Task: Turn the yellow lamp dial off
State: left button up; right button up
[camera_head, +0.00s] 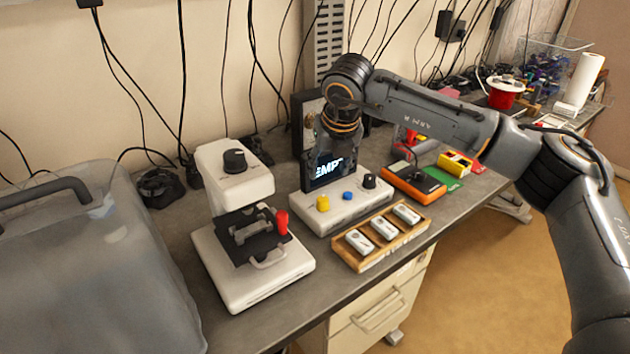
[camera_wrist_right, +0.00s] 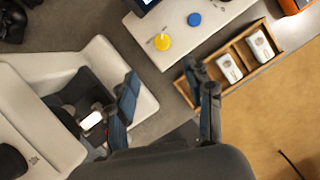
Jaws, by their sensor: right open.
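The yellow lamp dial (camera_head: 322,203) is the left knob on a low white control box (camera_head: 342,214). It shows in the wrist view as a yellow disc (camera_wrist_right: 163,41); its setting is too small to read. A blue knob (camera_head: 347,196) and a black knob (camera_head: 369,181) sit to its right. A dark screen (camera_head: 328,174) with partly visible lettering stands behind the dials. My right gripper (camera_wrist_right: 165,80) is open and empty, its two fingers apart from the dial. In the head view my right wrist hangs over the screen, and the fingers are hard to make out. My left gripper is not in view.
A white microscope (camera_head: 240,180) with a red knob (camera_head: 281,222) stands left of the box. A wooden tray (camera_head: 378,258) with white modules lies in front, near the bench edge. An orange device (camera_head: 415,186) is to the right. A translucent bin (camera_head: 90,260) fills the left.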

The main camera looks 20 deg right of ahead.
jog(key=p, duration=0.2)
send_near(323, 199)
jog(key=f, duration=0.1)
jog(key=x, duration=0.3)
jog(key=p+x, duration=0.1)
jog(key=x, duration=0.3)
jog(key=shift+w, duration=0.25)
jog(key=shift+w+f, duration=0.15)
jog(key=shift+f, duration=0.15)
jog(key=c, duration=0.5)
grip_shut()
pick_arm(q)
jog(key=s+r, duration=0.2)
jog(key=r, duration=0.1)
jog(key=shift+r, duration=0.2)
